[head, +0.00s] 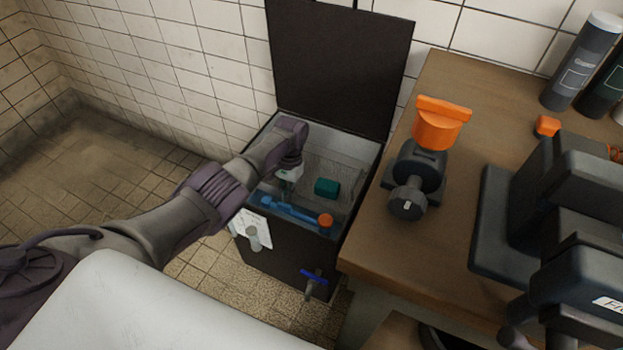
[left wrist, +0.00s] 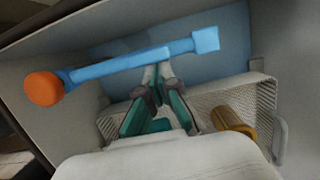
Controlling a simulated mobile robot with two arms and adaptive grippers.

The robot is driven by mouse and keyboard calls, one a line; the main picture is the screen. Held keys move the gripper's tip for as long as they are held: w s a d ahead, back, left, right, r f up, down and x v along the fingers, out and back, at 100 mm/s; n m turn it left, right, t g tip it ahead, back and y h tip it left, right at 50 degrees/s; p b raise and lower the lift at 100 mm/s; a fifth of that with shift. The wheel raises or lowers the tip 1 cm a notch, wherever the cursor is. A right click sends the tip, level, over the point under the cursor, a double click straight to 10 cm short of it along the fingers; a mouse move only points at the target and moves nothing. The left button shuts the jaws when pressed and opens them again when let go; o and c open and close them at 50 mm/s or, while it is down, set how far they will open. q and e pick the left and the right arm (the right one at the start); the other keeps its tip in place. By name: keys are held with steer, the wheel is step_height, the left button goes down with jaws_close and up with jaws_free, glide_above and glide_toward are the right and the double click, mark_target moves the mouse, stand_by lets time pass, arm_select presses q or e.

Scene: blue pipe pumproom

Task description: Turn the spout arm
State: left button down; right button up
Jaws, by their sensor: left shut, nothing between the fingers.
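The spout arm (head: 290,210) is a blue bar with an orange knob (head: 326,220) at its right end, inside the open dark box. In the left wrist view the blue bar (left wrist: 135,63) crosses the upper part, with the orange knob (left wrist: 43,88) at the left end. My left gripper (head: 287,178) reaches down into the box behind the bar. In the left wrist view its fingertips (left wrist: 159,72) are together and empty, close to the middle of the bar. I cannot tell whether they touch it. My right gripper is not in view.
The box has a raised lid (head: 340,65) and a wire basket (left wrist: 205,100) inside. A blue-handled tap (head: 314,277) sticks out in front. A wooden bench (head: 375,240) with an orange-topped pump stands close on the right.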

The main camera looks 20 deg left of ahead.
arm_select(q)
steer(key=shift+s, duration=0.2)
stand_by(0.4)
steer(key=v, duration=1.2)
steer(key=shift+w, duration=0.1)
